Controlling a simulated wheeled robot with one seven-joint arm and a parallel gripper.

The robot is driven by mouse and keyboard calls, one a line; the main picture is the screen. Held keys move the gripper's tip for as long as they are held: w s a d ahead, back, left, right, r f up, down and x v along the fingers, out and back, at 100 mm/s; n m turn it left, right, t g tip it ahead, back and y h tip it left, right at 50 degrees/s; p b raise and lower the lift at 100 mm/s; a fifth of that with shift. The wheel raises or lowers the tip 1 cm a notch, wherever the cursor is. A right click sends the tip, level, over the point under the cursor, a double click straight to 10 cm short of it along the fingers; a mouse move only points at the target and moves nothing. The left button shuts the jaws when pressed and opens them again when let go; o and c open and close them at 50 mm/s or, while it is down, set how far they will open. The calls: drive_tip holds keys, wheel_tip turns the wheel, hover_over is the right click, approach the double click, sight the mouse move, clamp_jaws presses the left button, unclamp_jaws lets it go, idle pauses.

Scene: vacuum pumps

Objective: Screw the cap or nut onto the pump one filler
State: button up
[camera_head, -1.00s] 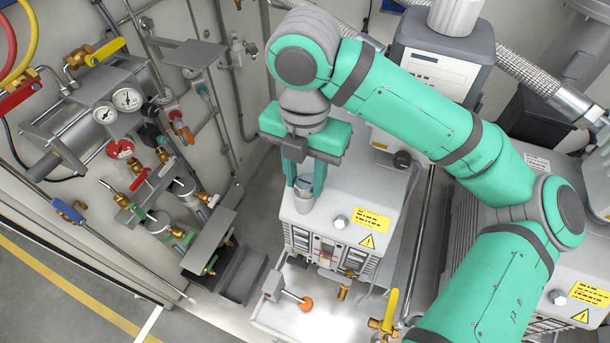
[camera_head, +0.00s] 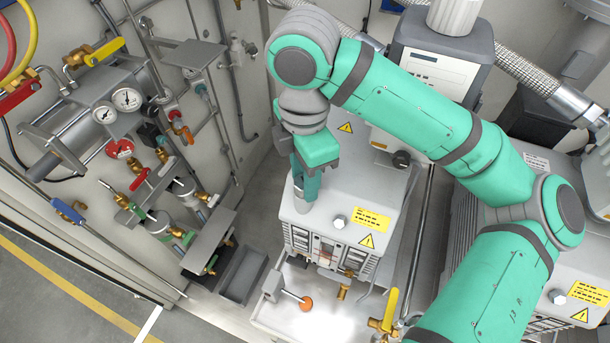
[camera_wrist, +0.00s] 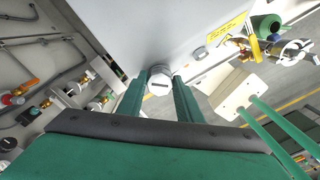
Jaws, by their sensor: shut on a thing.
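Pump one (camera_head: 350,190) is the pale grey housing with yellow labels in the middle of the head view. My gripper (camera_head: 306,188) points down over the left part of its top. In the wrist view, my gripper (camera_wrist: 160,88) has its two green fingers shut on a light grey round cap (camera_wrist: 159,76) with a dark slot across its top. The cap sits at the pump housing (camera_wrist: 170,35). The filler under the cap is hidden, so I cannot tell how far the cap is threaded. In the head view the fingers mostly cover the cap.
A second bolt-like plug (camera_head: 339,222) stands on the pump top near a yellow label. A gauge and valve panel (camera_head: 115,110) is at the left. A white tray (camera_head: 330,322) with an orange-tipped part lies in front. A yellow-handled valve (camera_head: 389,310) is at the lower right.

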drive_tip(key=m, duration=0.6)
drive_tip(key=shift+w+a, duration=0.1)
drive_tip(key=shift+r+m, duration=0.1)
drive_tip(key=shift+m, duration=2.9)
drive_tip(key=o, duration=1.3)
drive_tip(key=shift+c, duration=0.2)
drive_tip(key=shift+r, duration=2.4)
drive_tip(key=shift+c, duration=0.6)
